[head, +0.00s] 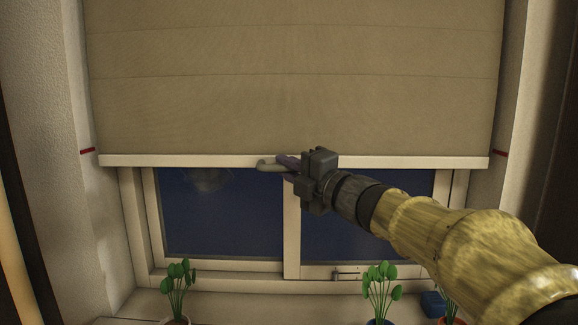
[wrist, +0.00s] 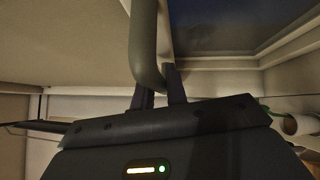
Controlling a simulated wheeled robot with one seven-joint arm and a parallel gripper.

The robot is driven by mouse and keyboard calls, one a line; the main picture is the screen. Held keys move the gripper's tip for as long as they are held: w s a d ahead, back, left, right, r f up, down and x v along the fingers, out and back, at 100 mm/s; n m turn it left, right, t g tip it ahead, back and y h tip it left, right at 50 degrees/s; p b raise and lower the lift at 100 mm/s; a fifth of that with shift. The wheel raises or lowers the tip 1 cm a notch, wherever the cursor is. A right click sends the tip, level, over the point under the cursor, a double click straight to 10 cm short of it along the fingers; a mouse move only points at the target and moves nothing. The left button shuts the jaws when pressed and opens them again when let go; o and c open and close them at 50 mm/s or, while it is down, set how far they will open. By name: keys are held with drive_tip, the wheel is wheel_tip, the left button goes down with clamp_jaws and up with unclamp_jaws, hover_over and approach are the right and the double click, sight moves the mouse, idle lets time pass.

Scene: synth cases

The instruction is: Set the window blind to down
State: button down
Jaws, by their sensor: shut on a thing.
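The beige window blind (head: 290,80) hangs over the upper part of the window, and the lower panes show below it. Its pale bottom bar (head: 180,161) runs level across the window, near the height of the red marks on the side walls. A grey handle (head: 268,167) sits at the middle of the bar. My gripper (head: 284,164) is shut on this handle, reaching in from the right. In the wrist view the curved handle (wrist: 146,45) passes down between the two dark fingers of my gripper (wrist: 160,88).
Red marks (head: 87,150) (head: 501,153) are on the left and right recess walls. Potted plants (head: 178,285) (head: 381,285) stand on the sill below, with a small blue object (head: 433,303) at the right. The space between bar and plants is free in front of the glass (head: 220,225).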

wheel_tip(320, 180, down, 28)
drive_tip(key=b, duration=2.3)
drive_tip(key=c, duration=1.4)
unclamp_jaws()
wheel_tip(320, 180, up, 10)
drive_tip(key=p, duration=0.5)
